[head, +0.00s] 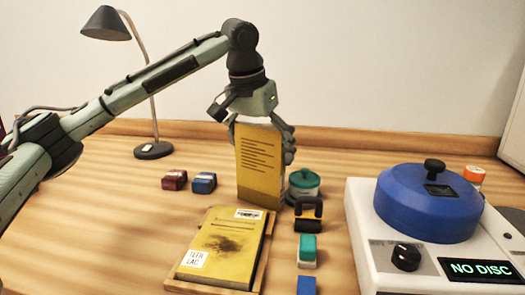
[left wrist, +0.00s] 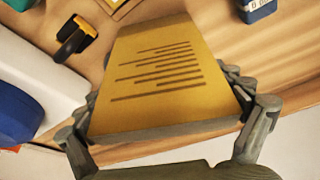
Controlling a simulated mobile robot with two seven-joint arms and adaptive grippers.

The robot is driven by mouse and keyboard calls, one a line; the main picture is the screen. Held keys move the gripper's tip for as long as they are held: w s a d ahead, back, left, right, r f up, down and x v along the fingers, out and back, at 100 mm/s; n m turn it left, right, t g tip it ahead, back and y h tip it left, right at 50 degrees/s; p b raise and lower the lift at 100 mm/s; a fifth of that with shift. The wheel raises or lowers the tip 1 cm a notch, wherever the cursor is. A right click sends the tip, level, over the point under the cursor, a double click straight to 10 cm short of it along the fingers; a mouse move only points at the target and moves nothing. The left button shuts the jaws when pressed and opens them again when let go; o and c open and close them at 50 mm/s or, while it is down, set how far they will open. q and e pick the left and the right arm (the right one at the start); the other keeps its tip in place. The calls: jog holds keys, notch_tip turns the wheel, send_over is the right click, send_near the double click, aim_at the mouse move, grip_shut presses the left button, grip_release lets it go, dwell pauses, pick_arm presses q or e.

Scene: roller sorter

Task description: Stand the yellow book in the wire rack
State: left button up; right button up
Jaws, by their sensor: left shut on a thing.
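A yellow book (head: 258,172) with dark printed lines is upright at mid-table in the head view. My left gripper (head: 262,138) comes down from above and is shut on its upper part, with fingers at both side edges. The left wrist view shows the same book (left wrist: 165,72) filling the space between the fingers (left wrist: 165,100). I cannot tell whether its lower edge touches the table. A second yellow book (head: 225,247) with a dark smudge and white labels lies flat on a wooden tray (head: 262,262) in front. I see no wire rack. My right gripper is not in view.
A white machine with a blue lid (head: 428,205) stands at the right. A black-and-yellow tool (head: 308,213), a green-lidded jar (head: 304,181) and small blocks sit right of the held book. Red (head: 175,180) and blue (head: 204,183) blocks and a lamp (head: 153,150) are left.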

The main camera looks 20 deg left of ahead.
pick_arm(q)
jog(key=shift+f, duration=0.15)
jog(key=o, duration=1.1)
